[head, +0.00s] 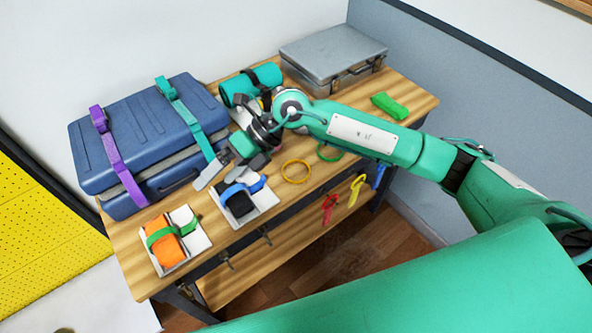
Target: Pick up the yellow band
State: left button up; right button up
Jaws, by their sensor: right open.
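A yellow band (296,183), a thin ring, lies flat on the wooden table near its front edge, right of the middle. My right gripper (228,174) is open and points down over the table, left of the band and apart from it. It is between the blue suitcase and the white tray with the dark roll. I see nothing held between its fingers. My left gripper is not in view.
A green ring (329,159) lies right of the band. A white tray (262,208) holds a dark roll with a blue strap; another tray (201,241) holds an orange roll. A blue suitcase (140,135), grey case (333,55) and green cloth (389,106) stand around. Straps, one yellow (356,190), hang in front.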

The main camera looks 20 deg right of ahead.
jog(key=w+d+f+t+h, duration=0.1)
jog(key=w+d+f+h, duration=0.2)
jog(key=w+d+h, duration=0.4)
jog(key=t+h+p, duration=0.1)
jog(key=h+p, duration=0.1)
jog(key=h, duration=0.2)
send_over(298, 173)
jog(key=shift+m, duration=0.4)
notch_tip(298, 173, down, 8)
jog(key=shift+f, duration=0.1)
jog(key=shift+f+p, duration=0.55)
jog(key=shift+p, duration=0.15)
notch_tip(298, 173, down, 3)
jog(key=shift+f+p, duration=0.2)
jog(key=shift+p, duration=0.55)
jog(key=shift+f, duration=0.4)
jog(key=shift+c, duration=0.5)
jog(key=c, duration=1)
